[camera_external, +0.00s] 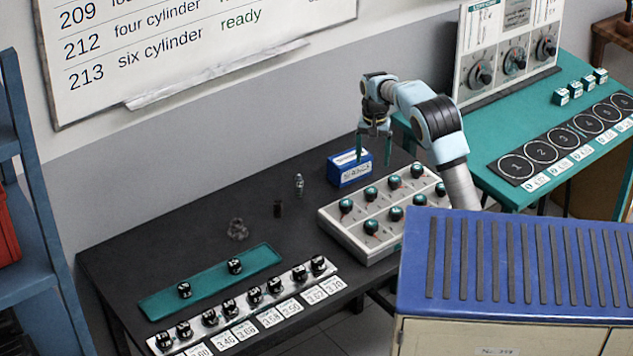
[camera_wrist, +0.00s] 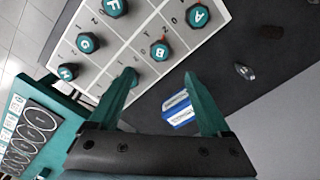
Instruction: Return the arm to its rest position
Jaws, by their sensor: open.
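My arm reaches up over the dark bench (camera_external: 210,240) in the external view. My gripper (camera_external: 374,158) hangs with its fingers pointing down, above the back edge of the white knob panel (camera_external: 340,232) and to the right of the blue box (camera_external: 349,168). In the wrist view my gripper (camera_wrist: 160,85) shows two teal fingers spread wide apart with nothing held between them. The knob panel (camera_wrist: 150,20) with its lettered knobs lies below the fingers there. The blue box (camera_wrist: 178,108) shows between the fingers, farther off.
A blue-topped cabinet (camera_external: 520,260) stands at front right. A green table (camera_external: 480,150) with numbered circles and a dial panel (camera_external: 508,45) is at back right. A green tray (camera_external: 210,282) and a row of black knobs (camera_external: 254,296) lie at the bench's front left. Small metal parts stand mid-bench.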

